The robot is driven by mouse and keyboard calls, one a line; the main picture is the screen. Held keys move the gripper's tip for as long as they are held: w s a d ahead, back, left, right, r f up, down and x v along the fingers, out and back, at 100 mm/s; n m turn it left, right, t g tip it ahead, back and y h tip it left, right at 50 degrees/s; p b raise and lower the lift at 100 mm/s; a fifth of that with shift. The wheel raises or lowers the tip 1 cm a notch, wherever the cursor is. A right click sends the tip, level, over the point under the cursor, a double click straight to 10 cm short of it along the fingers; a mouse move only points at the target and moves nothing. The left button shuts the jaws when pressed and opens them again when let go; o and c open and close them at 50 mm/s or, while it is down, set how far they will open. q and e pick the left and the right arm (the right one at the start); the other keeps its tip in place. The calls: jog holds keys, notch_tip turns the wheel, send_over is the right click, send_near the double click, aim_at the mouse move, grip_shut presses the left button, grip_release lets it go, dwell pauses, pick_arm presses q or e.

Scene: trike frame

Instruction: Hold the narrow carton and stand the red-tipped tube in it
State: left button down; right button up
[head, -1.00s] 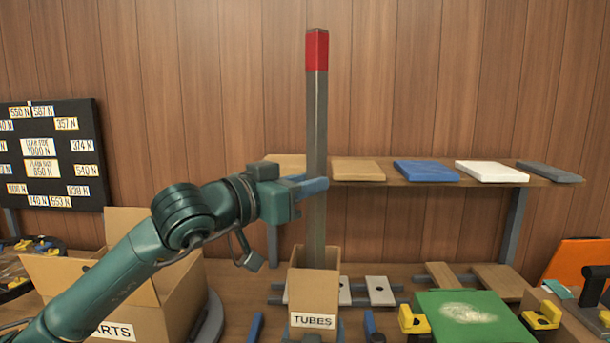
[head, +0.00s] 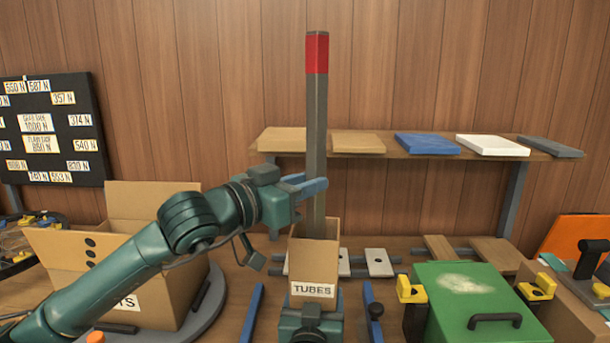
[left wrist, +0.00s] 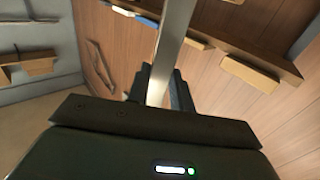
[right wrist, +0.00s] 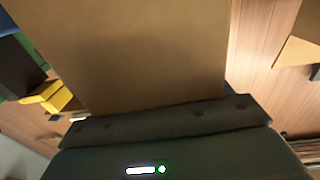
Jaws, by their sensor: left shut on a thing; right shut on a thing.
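The red-tipped tube (head: 316,110) is a long grey square bar, upright, with its red end at the top. My left gripper (head: 313,187) is shut on its lower part; the tube also shows between the fingers in the left wrist view (left wrist: 172,50). The narrow carton (head: 315,268), labelled TUBES, stands open below. The tube's lower end passes into its mouth and is hidden behind the front wall; I cannot tell whether it touches the bottom. My right gripper (head: 309,318) is shut on the carton from the near side; the carton (right wrist: 150,50) fills the right wrist view.
A large open carton (head: 150,290) stands at left on a grey round base. A green case (head: 470,305) with yellow clamps is at right. Blue-handled clamps flank the narrow carton. A shelf (head: 350,155) with several flat boards runs behind the tube.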

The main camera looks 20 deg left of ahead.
pick_arm(q)
jog(key=shift+f, duration=1.3)
jog(key=c, duration=0.6)
grip_release()
jog(key=shift+f, duration=0.1)
jog(key=shift+s, duration=0.1)
jog(key=v, duration=0.9)
jog(key=shift+s+a, duration=0.2)
jog(key=shift+s, duration=0.15)
dwell(0.7)
jog(key=shift+o, duration=0.4)
